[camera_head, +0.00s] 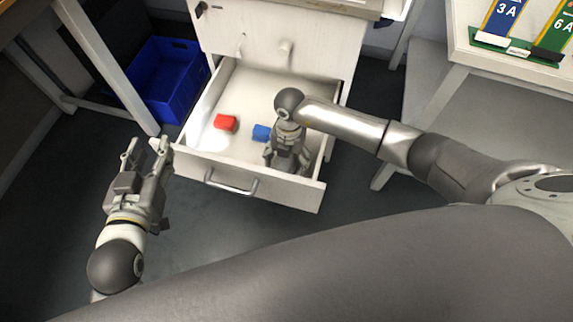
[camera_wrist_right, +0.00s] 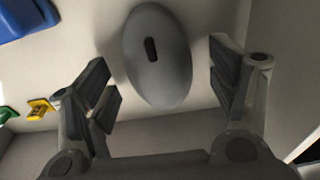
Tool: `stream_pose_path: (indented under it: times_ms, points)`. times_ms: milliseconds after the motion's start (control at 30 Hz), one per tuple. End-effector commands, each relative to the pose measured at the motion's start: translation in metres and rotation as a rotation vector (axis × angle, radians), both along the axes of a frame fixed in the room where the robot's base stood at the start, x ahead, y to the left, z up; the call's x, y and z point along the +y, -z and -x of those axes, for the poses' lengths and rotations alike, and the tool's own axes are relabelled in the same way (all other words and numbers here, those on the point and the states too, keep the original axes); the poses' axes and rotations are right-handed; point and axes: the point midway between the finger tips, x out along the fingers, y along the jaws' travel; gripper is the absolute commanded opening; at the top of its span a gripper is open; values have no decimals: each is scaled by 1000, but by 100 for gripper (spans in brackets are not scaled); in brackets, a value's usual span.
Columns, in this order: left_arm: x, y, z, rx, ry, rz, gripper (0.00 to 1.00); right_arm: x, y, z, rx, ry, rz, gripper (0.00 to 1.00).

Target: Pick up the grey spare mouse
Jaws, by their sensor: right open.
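The grey spare mouse (camera_wrist_right: 156,70) lies in the open drawer (camera_head: 197,165) and shows in the right wrist view, an oval with a dark scroll wheel. My right gripper (camera_wrist_right: 165,85) is open, with one finger on either side of the mouse and a gap on both sides. In the head view my right gripper (camera_head: 286,160) reaches down into the right part of the drawer and hides the mouse. My left gripper (camera_head: 146,150) is open and empty, left of the drawer over the floor.
A red block (camera_head: 225,123) and a blue block (camera_head: 262,132) lie in the drawer left of my right gripper. A small yellow thing (camera_wrist_right: 39,108) is at left in the wrist view. A blue crate (camera_head: 165,80) stands on the floor at left. Drawer walls are close around my right gripper.

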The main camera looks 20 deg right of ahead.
Motion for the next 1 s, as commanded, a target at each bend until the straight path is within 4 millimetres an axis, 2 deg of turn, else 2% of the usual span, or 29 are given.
stream_pose_path:
  times_ms: [367,733,1000]
  points:
    - [-2,-7,-3,-38,2,9,40,1,4,0,0,0,0,78]
    - [-2,-7,-3,-36,2,9,40,0,4,0,-1,0,1,31]
    - [-1,-7,-3,-36,1,8,40,0,3,0,-1,0,0,29]
